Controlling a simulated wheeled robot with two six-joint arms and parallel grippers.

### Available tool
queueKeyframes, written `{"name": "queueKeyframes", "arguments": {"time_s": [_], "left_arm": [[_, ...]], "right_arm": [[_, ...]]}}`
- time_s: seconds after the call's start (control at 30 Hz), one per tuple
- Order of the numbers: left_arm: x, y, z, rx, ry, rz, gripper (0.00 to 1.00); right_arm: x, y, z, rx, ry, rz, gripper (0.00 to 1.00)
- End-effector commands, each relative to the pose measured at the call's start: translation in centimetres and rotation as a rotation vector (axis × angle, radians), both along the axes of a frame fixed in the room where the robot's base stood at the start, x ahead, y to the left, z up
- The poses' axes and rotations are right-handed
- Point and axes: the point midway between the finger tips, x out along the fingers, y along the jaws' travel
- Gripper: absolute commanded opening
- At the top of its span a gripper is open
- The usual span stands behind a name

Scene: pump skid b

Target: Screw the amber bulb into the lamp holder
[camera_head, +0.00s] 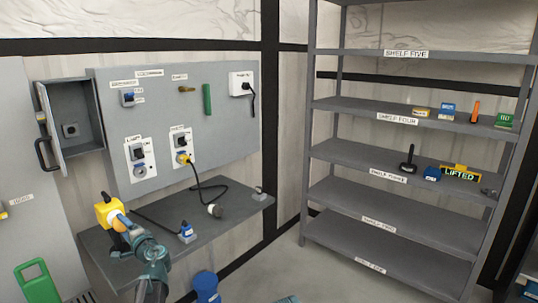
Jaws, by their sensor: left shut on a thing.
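My left gripper (119,221) is raised in front of the left end of the grey bench. It is shut on a yellow-orange thing (106,212), partly hidden by the gripper. I cannot tell from this view whether that thing is the amber bulb. An open grey wall box (88,99) at the left has a small round-fronted fitting (70,130) inside, which may be the lamp holder; its label is not readable. The gripper is below and apart from this box.
The grey wall panel (222,140) carries switches, a green handle (207,99) and a yellow plug (184,158). A shelf rack (375,155) stands right.

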Motion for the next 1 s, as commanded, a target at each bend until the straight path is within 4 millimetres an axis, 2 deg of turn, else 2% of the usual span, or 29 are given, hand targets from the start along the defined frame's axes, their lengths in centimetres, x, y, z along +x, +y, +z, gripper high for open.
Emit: {"name": "queueKeyframes", "arguments": {"time_s": [0.33, 0.4, 0.57, 0.83, 1.0], "left_arm": [[0.27, 0.29, 0.03, 0.001, 0.000, 0.000, 0.50], [0.27, 0.29, 0.03, 0.001, 0.000, 0.000, 0.41], [0.27, 0.30, 0.04, 0.019, 0.022, 0.001, 0.41], [0.26, 0.31, 0.04, 0.239, 0.285, 0.001, 0.41], [0.25, 0.31, 0.04, 0.325, 0.389, 0.002, 0.41]], "right_arm": [[0.00, 0.00, 0.01, 0.000, 0.000, 0.000, 0.50], [0.00, 0.00, 0.01, 0.000, 0.000, 0.000, 0.50], [0.00, 0.00, 0.02, 0.000, 0.000, 0.000, 0.50], [0.00, 0.00, 0.06, 0.000, 0.000, 0.000, 0.50], [0.00, -0.01, 0.07, 0.000, 0.000, 0.000, 0.50]]}}
